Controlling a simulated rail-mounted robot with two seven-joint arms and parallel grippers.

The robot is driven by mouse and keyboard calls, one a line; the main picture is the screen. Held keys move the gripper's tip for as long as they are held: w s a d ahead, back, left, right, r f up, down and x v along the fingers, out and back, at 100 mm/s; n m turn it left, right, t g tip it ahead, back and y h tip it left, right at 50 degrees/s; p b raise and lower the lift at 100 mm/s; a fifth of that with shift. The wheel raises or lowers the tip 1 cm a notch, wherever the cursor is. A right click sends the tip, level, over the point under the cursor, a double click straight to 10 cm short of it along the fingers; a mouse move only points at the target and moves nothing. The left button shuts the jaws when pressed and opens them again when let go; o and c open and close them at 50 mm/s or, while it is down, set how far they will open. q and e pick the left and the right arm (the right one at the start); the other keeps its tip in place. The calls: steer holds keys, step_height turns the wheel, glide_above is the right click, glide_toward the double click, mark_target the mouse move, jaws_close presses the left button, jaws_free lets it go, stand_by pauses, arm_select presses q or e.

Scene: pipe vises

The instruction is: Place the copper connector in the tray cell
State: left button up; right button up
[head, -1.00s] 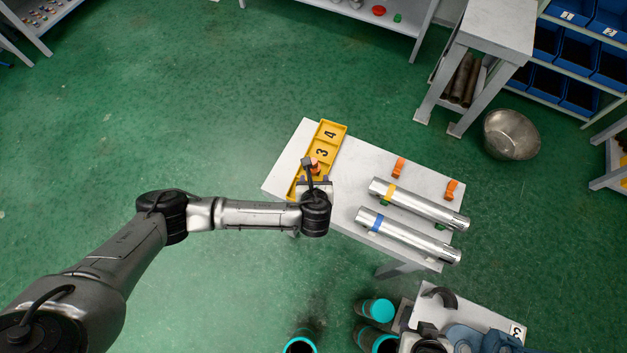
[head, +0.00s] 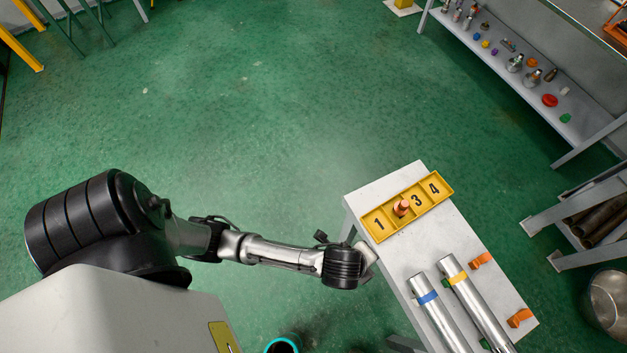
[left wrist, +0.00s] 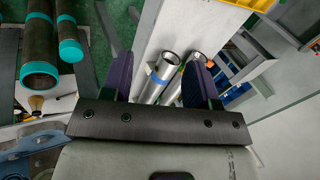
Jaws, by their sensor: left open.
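The yellow tray (head: 448,188) lies on the white table, with cells marked 1, 3 and 4 readable. The copper connector (head: 401,208) stands in the cell between 1 and 3, hiding that cell's number. My left gripper (head: 368,262) is beside the table's left edge in the head view, apart from the connector. In the left wrist view my left gripper (left wrist: 158,80) has its two dark purple fingers spread, with nothing held between them. A yellow edge, likely the tray (left wrist: 250,4), shows at the top there. My right gripper is not in view.
Two silver pipes, one with a blue band (head: 428,298) and one with a yellow band (head: 458,279), lie on the table. Orange clips (head: 481,260) stand beside them. A shelf (head: 530,100) holds small parts at the upper right. The green floor at centre is clear.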

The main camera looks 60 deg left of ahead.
arm_select(q)
steer(key=s+a+r+n+g, duration=0.1)
steer(key=s+a+n, duration=1.1)
steer(key=s+n, duration=0.1)
steer(key=shift+s+a+r+n+g, duration=0.15)
steer(key=shift+r+n+g, duration=0.25)
steer(key=shift+n, duration=0.4)
